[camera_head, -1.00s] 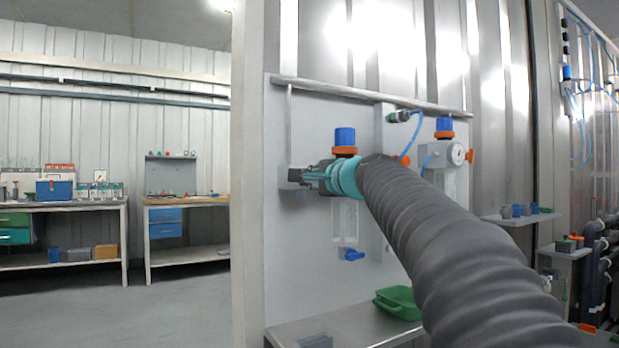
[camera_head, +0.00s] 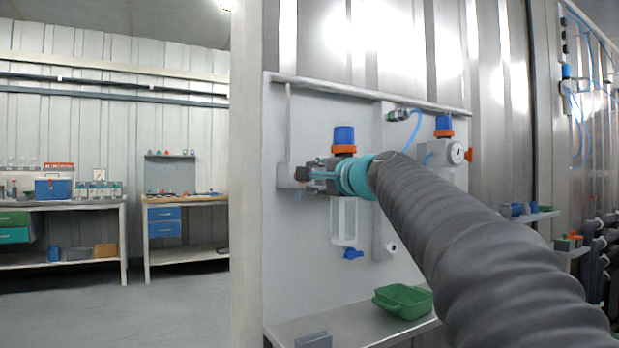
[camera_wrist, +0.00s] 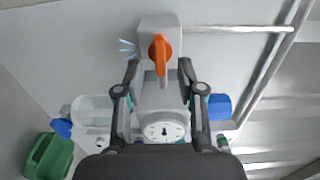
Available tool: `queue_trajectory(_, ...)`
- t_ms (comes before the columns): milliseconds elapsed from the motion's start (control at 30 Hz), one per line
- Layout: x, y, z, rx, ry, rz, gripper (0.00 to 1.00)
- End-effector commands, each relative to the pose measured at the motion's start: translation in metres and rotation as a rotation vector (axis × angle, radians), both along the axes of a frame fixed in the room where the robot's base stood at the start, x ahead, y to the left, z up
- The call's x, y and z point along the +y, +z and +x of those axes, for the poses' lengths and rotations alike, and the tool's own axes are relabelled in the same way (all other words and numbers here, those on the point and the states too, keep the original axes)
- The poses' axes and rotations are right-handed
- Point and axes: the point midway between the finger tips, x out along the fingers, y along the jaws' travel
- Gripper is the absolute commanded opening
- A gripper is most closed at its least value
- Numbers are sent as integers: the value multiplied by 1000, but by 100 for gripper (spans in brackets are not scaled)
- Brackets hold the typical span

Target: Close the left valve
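The left valve has an orange handle (camera_wrist: 160,54) on a grey block (camera_wrist: 158,28). In the wrist view its narrow lever points down the picture, between my fingertips. My gripper (camera_wrist: 158,66) is open, with one finger on each side of the lever and gaps visible. In the head view my gripper (camera_head: 318,172) reaches leftward across the left unit, below its blue cap (camera_head: 344,136) and orange ring (camera_head: 344,149). My gripper and arm hide much of the block.
A round gauge (camera_wrist: 163,129) sits close to my fingers. The clear vessel (camera_head: 343,222) hangs below the unit. A second unit with a gauge (camera_head: 455,153) is to the right. A green tray (camera_head: 404,301) is on the shelf (camera_head: 352,325) below.

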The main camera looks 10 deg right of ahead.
Motion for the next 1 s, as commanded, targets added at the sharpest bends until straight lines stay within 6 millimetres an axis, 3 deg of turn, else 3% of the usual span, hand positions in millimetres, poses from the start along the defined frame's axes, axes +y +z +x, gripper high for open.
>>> queue_trajectory(200, -15, 1, -43, -2, -4, -2, 39)
queue_trajectory(433, -25, 0, -74, -1, -3, -1, 39)
queue_trajectory(1000, -27, 0, -84, 0, 0, -1, 39)
